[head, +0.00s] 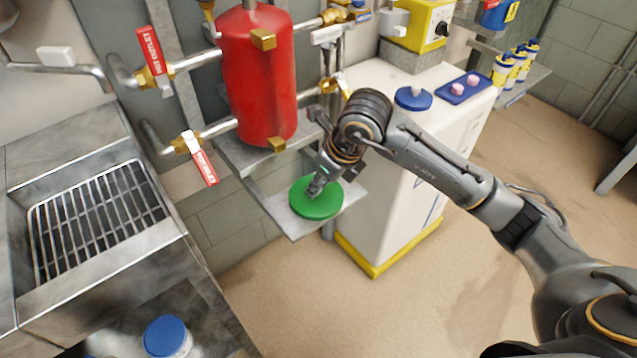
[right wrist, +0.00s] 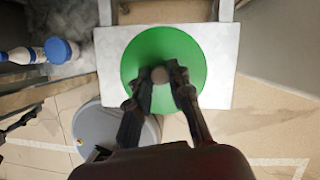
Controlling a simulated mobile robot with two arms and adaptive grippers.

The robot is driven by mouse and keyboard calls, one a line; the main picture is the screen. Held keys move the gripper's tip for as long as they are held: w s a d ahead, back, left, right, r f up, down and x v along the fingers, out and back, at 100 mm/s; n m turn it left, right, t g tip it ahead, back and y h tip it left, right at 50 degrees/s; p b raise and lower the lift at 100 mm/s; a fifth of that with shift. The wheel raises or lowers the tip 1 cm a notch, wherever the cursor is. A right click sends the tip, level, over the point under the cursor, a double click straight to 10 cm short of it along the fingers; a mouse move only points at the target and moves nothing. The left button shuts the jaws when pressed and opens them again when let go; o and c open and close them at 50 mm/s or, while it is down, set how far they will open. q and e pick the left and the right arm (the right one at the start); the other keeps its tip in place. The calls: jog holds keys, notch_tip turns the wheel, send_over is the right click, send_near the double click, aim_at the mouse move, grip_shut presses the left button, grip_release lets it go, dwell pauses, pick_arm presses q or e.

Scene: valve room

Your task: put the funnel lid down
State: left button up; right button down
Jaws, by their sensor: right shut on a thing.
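The funnel lid, a green round disc (head: 328,205) with a small knob, is at the lower grey shelf plate (head: 280,216) beneath the red tank. My right gripper (head: 316,188) points down onto the lid from above. In the right wrist view, the fingers (right wrist: 158,80) are shut on the knob at the middle of the green lid (right wrist: 170,45). The lid lies flat over the plate (right wrist: 222,80), within its outline or nearly so. I cannot tell whether it touches the plate. My left gripper is not in view.
A steel sink with a rack (head: 100,215) is on the left. A white cabinet (head: 385,190) on the right bears a blue lid (head: 413,99) and a blue tray (head: 453,97). Open floor lies in front.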

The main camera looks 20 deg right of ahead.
aim_at(323, 198)
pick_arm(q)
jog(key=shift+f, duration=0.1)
pick_arm(e)
jog(key=c, duration=1.2)
grip_release()
jog(key=shift+r, duration=0.35)
jog(key=v, duration=0.3)
jog(key=shift+p, duration=0.4)
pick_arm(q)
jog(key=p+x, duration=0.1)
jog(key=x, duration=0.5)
pick_arm(e)
jog(key=v, duration=0.8)
jog(key=shift+s+d+r, duration=0.1)
jog(key=shift+s+r, duration=0.1)
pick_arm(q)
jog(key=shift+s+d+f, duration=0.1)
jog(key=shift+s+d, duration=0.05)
